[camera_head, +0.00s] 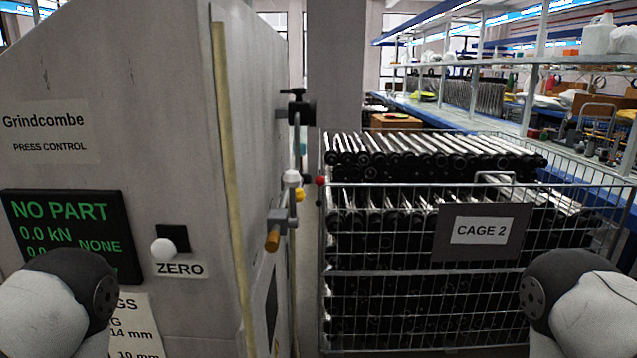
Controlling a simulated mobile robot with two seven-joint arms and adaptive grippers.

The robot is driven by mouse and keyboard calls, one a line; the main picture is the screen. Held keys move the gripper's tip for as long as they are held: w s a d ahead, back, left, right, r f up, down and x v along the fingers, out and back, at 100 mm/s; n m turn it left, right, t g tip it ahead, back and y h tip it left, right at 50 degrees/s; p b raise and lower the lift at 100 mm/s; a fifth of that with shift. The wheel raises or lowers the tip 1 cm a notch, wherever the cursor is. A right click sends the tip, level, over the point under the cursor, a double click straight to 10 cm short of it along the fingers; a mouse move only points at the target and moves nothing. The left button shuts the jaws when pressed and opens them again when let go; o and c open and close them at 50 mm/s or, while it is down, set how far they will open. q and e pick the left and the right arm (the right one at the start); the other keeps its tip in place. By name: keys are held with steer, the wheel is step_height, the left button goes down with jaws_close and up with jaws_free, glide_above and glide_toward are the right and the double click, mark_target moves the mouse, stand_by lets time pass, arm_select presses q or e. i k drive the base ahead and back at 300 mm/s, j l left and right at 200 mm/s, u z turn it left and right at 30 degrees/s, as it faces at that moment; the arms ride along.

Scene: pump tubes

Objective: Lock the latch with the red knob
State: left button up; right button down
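A small red knob (320,181) shows near the middle of the head view, in the narrow gap between the grey press cabinet and the wire cage. I cannot tell whether it is fixed to the cabinet side or to the cage corner. The latch it belongs to is too small to make out, so its position is unclear. Dark rounded parts of my two arms show at the lower left and lower right corners. Neither gripper is in view.
The press cabinet (150,60) fills the left, with a white ZERO knob (163,249) and a screen (72,228) reading NO PART. A bracket with an orange-tipped handle (273,240) juts from its side. The wire cage (330,345) marked CAGE 2 holds many tubes.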

mark_target(320, 181)
steer(key=i+l+u, duration=0.2)
steer(key=l+u, duration=0.2)
steer(key=i+l+u, duration=0.1)
steer(key=l+u, duration=0.65)
steer(key=l, duration=0.15)
steer(key=i, duration=0.05)
